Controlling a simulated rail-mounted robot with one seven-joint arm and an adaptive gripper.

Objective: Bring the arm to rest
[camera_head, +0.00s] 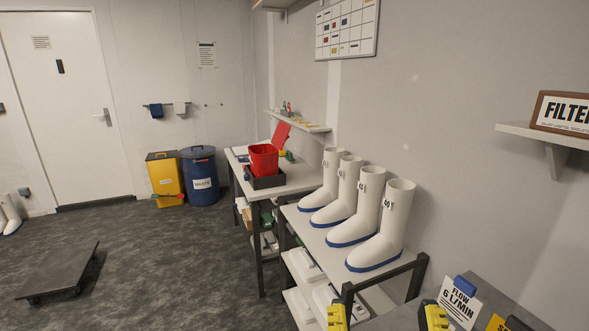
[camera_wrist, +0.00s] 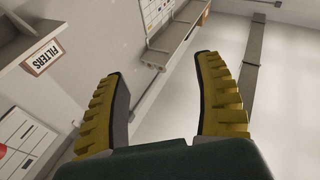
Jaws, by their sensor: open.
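My gripper (camera_head: 385,315) shows at the bottom edge of the head view as two yellow fingertips, spread apart. The rest of the arm is out of view there. In the wrist view my gripper (camera_wrist: 163,66) has its two yellow ribbed fingers wide apart, with nothing between them. Past the fingers are pale wall and a grey shelf (camera_wrist: 178,38), seen tilted.
White boots (camera_head: 383,230) stand on a rack right of centre, near the fingertips. A bench with a red bucket (camera_head: 264,158) is behind them. A FILTERS sign (camera_wrist: 44,57) is at the wrist view's left. A low dolly (camera_head: 60,270) stands on open floor.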

